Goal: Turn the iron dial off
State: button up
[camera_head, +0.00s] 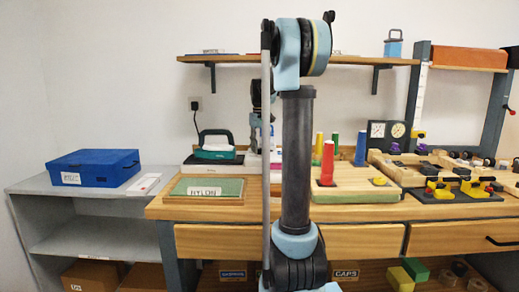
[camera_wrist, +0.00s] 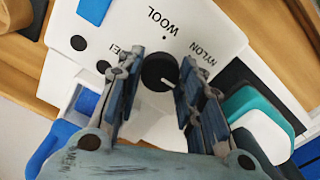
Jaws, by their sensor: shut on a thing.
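The iron dial (camera_wrist: 160,73) is a round black knob on a white panel (camera_wrist: 205,28). A pale mark on it lies toward its lower right in the wrist view. WOOL is printed above the dial and NYLON to its upper right; a label at left is partly hidden by a finger. My gripper (camera_wrist: 164,66) has a finger on each side of the dial and is shut on it. In the head view my arm hides the dial. The teal and white iron (camera_head: 215,148) stands left of my arm; it also shows in the wrist view (camera_wrist: 265,122).
A green NYLON swatch board (camera_head: 205,188) lies on the wooden counter in front of the iron. A blue box (camera_head: 95,167) sits on the grey shelf at left. Red, blue and green cones and yellow clamps stand to the right. A shelf (camera_head: 225,60) runs above.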

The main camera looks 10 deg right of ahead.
jog(key=shift+w, duration=0.1)
dwell(0.4)
jog(key=o, duration=1.1)
jog(key=shift+r, duration=3.65)
